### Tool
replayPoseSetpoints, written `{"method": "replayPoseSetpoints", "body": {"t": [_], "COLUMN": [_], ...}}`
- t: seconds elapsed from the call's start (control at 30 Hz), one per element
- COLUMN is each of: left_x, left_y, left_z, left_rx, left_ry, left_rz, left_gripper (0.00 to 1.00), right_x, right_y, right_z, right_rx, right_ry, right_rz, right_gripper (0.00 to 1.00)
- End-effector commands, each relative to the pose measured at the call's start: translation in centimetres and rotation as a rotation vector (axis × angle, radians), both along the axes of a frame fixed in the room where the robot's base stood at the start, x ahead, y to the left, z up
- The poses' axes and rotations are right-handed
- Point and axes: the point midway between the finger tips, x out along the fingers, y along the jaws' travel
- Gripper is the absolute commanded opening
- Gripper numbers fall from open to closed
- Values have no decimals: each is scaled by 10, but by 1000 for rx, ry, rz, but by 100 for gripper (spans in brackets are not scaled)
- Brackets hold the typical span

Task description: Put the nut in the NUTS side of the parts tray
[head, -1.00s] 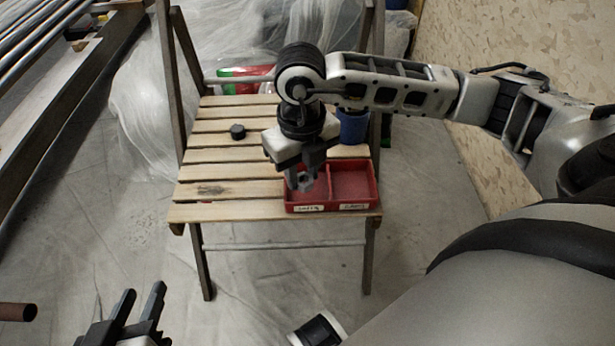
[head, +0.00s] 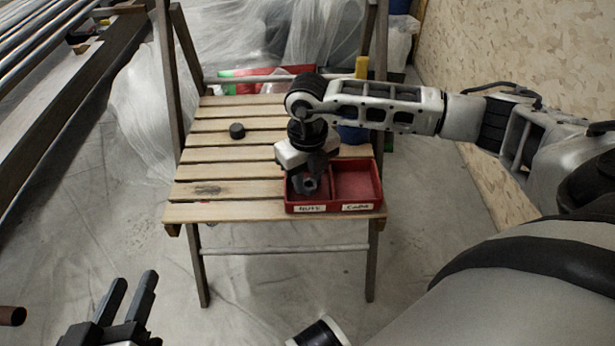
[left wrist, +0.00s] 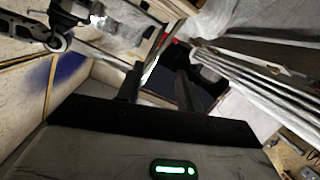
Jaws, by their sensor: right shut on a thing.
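The red parts tray (head: 375,163) sits at the front right of a slatted wooden seat. It has two compartments; the label on the left one (head: 310,209) reads NUTS, and the right one is empty. My right gripper (head: 305,190) points down into the left compartment, shut on the grey nut (head: 311,184). The nut is low inside the walls; whether it touches the tray floor I cannot tell. My left gripper (head: 134,280) is open and empty, low at the left, away from the seat. Its two fingers show apart in the left wrist view (left wrist: 160,85).
A black round piece (head: 237,131) lies on the slats (head: 215,155) left of the tray. A blue container (head: 352,135) stands behind the tray, partly hidden by my right arm. The chair's uprights rise at both sides. The left slats are mostly clear.

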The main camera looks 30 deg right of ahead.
Motion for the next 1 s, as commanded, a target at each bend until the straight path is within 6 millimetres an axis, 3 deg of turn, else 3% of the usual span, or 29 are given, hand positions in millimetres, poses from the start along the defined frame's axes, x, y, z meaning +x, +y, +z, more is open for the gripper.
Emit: {"method": "replayPoseSetpoints", "body": {"t": [0.17,0.2,0.23,0.5,0.63,1.0], "left_x": [0,0,0,0,-1,-6], "left_y": [0,0,0,0,1,6], "left_z": [-3,-3,-2,-2,0,-7], "left_rx": [-6,-9,-10,-8,6,110], "left_ry": [3,3,4,6,6,44], "left_rz": [1,1,1,1,3,4], "left_gripper": [36,36,36,36,36,36], "right_x": [0,0,0,0,0,1], "right_y": [0,0,0,0,0,0], "right_z": [-4,-4,-3,-2,8,85], "right_rx": [0,0,0,0,1,1], "right_ry": [0,0,0,0,-2,-3], "right_rz": [0,0,0,0,0,0], "right_gripper": [5,34,38,38,38,38]}}
